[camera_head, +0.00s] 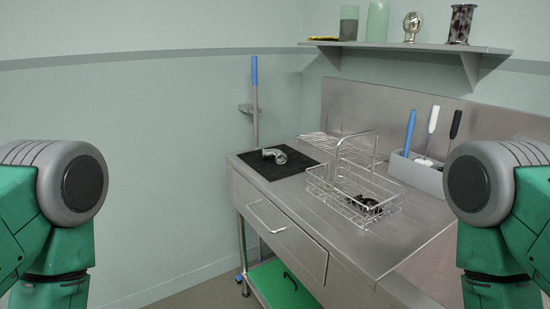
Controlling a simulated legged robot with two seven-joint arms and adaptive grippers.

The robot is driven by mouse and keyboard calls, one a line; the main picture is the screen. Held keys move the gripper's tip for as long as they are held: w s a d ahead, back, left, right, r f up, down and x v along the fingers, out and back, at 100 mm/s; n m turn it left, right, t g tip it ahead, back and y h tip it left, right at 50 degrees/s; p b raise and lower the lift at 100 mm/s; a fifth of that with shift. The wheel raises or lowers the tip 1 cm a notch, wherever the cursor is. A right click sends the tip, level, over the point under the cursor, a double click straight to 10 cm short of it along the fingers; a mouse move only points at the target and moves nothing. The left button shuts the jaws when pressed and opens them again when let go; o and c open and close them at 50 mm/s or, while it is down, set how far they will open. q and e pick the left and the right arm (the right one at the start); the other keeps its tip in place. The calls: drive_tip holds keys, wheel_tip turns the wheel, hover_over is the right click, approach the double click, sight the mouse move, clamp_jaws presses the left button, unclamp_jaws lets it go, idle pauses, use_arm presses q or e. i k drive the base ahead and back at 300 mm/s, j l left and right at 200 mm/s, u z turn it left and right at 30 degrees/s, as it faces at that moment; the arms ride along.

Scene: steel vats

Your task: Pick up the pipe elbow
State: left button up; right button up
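The pipe elbow (274,155) is a small, shiny, curved metal piece. It lies on a black mat (258,174) at the left end of the steel counter. Nothing touches it from above. My two green arms show only at the left and right edges of the view. Both grippers are outside the picture, so their state and their distance to the elbow do not show.
A wire basket (340,203) with dark items inside stands on the counter (300,212) right of the mat. A wire rack (322,142) lies behind. A grey holder (415,176) with brushes stands at the back right. A shelf (400,46) with jars hangs above.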

sight(281, 158)
drive_tip(key=z, duration=0.45)
drive_tip(key=i+j+z, duration=0.15)
drive_tip(key=j+z, duration=0.25)
drive_tip(key=i+j+z, duration=0.1)
drive_tip(key=j+z, duration=0.15)
drive_tip(key=z, duration=0.15)
drive_tip(key=j+z, duration=0.85)
drive_tip(key=i, duration=0.05)
